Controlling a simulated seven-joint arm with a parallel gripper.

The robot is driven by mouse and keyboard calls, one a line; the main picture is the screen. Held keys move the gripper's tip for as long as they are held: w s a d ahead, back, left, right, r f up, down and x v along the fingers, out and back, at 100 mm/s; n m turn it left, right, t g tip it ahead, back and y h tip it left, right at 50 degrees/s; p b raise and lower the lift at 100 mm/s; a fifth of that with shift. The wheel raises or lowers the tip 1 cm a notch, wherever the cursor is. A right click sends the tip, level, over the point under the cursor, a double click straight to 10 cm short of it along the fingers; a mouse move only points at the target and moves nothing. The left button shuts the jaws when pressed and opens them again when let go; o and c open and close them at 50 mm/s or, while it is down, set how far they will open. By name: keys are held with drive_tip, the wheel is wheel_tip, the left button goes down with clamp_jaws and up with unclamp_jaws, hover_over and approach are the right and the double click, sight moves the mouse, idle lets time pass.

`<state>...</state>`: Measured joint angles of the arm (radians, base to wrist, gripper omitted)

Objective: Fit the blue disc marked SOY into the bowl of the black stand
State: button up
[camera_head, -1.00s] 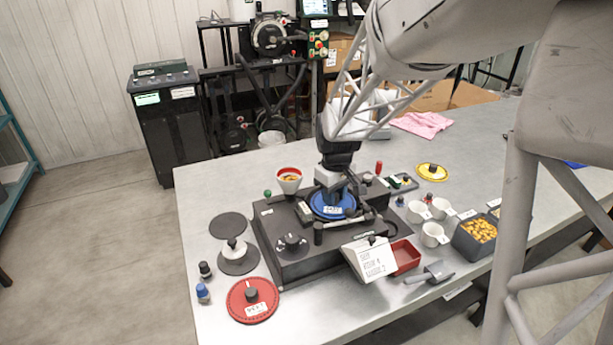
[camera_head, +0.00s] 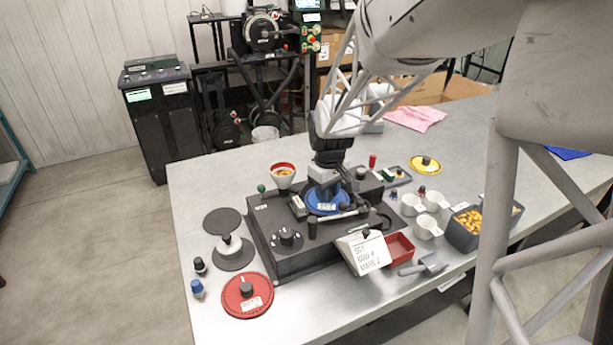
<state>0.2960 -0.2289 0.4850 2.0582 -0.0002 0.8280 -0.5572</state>
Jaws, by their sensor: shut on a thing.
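The blue disc (camera_head: 318,209) with a small white label lies at the bowl of the black stand (camera_head: 283,264), toward the back of its top. The label is too small to read surely. My gripper (camera_head: 323,192) is directly above the disc and shut on it, seemingly at its centre. The gripper hides the disc's middle and back. The bowl is mostly hidden under the disc, so I cannot tell whether the disc sits fully flat in it.
A red disc (camera_head: 247,296) lies front left and a yellow disc (camera_head: 425,164) back right. A white-red funnel cup (camera_head: 283,175) stands behind the stand.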

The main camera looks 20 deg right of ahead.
drive_tip(key=shift+f, duration=0.1)
drive_tip(key=o, duration=1.3)
drive_tip(key=shift+r, duration=0.25)
drive_tip(key=shift+r, duration=2.75)
